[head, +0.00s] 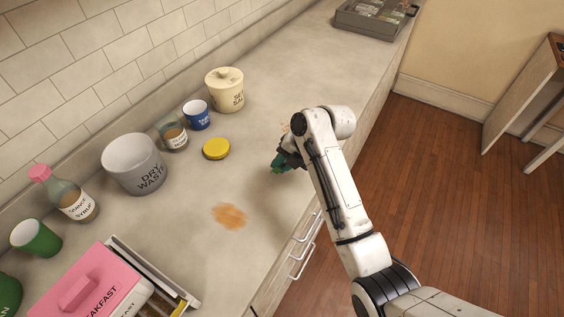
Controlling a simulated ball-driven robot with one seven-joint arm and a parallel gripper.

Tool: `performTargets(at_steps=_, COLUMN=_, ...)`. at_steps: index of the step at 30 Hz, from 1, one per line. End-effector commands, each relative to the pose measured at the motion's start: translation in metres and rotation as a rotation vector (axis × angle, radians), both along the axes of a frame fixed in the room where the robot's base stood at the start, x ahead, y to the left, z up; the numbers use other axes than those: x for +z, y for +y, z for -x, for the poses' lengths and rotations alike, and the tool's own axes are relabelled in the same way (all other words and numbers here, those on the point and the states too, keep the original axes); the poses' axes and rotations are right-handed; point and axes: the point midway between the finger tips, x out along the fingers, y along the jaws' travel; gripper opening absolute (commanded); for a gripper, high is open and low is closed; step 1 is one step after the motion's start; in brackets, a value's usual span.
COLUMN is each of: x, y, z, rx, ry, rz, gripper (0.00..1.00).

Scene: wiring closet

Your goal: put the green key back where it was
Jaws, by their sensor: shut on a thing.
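My gripper (284,163) is low over the counter, near its front edge and right of the yellow lid. It is shut on a small green thing (278,163), which I take to be the green key by its colour. Its shape is too small and too covered by the jaws to make out. I cannot tell whether it touches the counter. No empty hook or marked place for a key is clear in this view.
Along the wall stand a cream lidded jar (225,90), a blue cup (197,115), a glass jar (173,134), a dry waste bin (133,164), a pink-capped bottle (70,196) and a green cup (36,239). A yellow lid (216,149), brown stain (229,215), pink breakfast box (95,285) and grey tray (371,20) lie on the counter.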

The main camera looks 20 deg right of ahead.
Motion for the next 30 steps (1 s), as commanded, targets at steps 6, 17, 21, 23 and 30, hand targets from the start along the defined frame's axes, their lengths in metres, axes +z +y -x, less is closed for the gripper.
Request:
performTargets(at_steps=6, x=-0.0036, y=0.0000, z=0.0000, rx=0.000, ry=0.000, rz=0.000, gripper=0.00)
performTargets(at_steps=17, x=-0.0070, y=0.0001, z=0.0000, rx=0.000, ry=0.000, rz=0.000, gripper=0.28)
performTargets(at_steps=21, x=-0.0070, y=0.0001, z=0.0000, rx=0.000, ry=0.000, rz=0.000, gripper=0.42)
performTargets(at_steps=23, x=-0.0070, y=0.0001, z=0.0000, rx=0.000, ry=0.000, rz=0.000, gripper=0.47)
performTargets(at_steps=30, x=-0.0070, y=0.0001, z=0.0000, rx=0.000, ry=0.000, rz=0.000, gripper=0.47)
